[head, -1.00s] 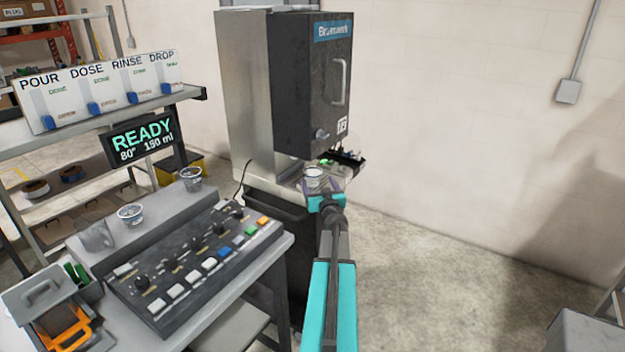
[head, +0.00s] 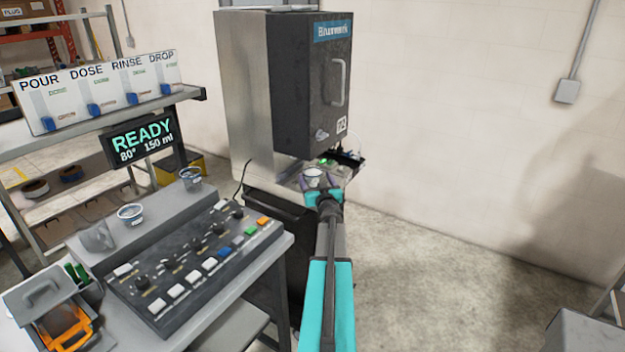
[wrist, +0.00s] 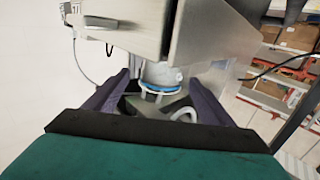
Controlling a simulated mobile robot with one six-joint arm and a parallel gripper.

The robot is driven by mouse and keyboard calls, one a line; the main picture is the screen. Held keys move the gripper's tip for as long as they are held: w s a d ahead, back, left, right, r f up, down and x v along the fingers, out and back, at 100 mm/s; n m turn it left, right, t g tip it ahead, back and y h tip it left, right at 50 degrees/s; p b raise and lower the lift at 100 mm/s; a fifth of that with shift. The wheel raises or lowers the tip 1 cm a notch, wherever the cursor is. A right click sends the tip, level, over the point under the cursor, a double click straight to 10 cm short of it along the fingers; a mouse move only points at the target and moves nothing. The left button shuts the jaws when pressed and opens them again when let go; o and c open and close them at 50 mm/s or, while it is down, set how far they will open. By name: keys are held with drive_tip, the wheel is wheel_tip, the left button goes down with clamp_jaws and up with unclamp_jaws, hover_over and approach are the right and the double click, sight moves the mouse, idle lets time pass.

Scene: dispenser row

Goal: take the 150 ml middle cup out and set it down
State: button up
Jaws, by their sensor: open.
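A pale cup (head: 314,173) stands at the foot of the dark dispenser cabinet (head: 312,90), on its drip area. In the wrist view, a whitish cup with a blue band (wrist: 161,78) shows just ahead, between my finger tips. My gripper (head: 318,187) is at the cup's near side with its purple fingers apart; it also shows in the wrist view (wrist: 160,92), one finger on each side of the cup. I see no finger closed on it. The cup's lower part is partly hidden, and I cannot read its size.
A display (head: 142,140) reads READY, 80°, 150 ml. A dark tray (head: 345,160) sticks out right of the cup.

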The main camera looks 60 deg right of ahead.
sight(311, 170)
drive_tip(key=shift+p+x, duration=0.35)
drive_tip(key=shift+x, duration=1.75)
drive_tip(key=shift+a, duration=0.15)
drive_tip(key=shift+c, duration=0.4)
drive_tip(key=c, duration=1.2)
drive_tip(key=shift+w, duration=0.1)
drive_tip(key=shift+c, duration=0.2)
drive_tip(key=shift+r, duration=0.45)
wheel_tip(311, 170, up, 3)
drive_tip(key=shift+f, duration=0.1)
drive_tip(key=s+a, duration=0.3)
drive_tip(key=s, duration=0.4)
drive_tip(key=s+a+r, duration=0.1)
drive_tip(key=s+a, duration=0.1)
drive_tip(key=s, duration=0.6)
drive_tip(key=shift+a, duration=0.35)
drive_tip(key=shift+r, duration=0.1)
